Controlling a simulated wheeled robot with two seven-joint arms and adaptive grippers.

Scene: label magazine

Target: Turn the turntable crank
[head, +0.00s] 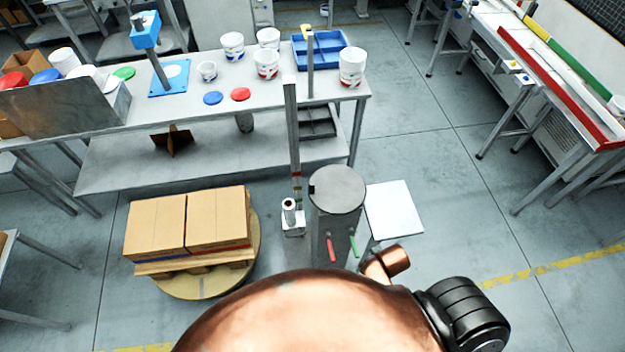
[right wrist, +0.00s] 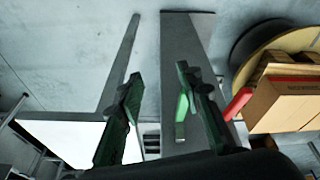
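A round wooden turntable (head: 245,275) stands on the floor at the lower left of the head view, under a pallet of cardboard boxes (head: 190,222). Beside it stands a grey pedestal with a round top (head: 338,188). Its front carries a red handle (head: 331,249) and a green handle (head: 354,246); I cannot tell which one is the crank. In the right wrist view my right gripper (right wrist: 165,88) is open, its fingers apart. The green handle (right wrist: 183,92) shows between them, nearer the right finger; contact is unclear. The red handle (right wrist: 237,103) is right of the fingers. My left gripper is out of view.
A white square panel (head: 394,210) stands right of the pedestal. A long workbench (head: 200,105) with tubs and a blue tray crosses the back. The floor at the right is open.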

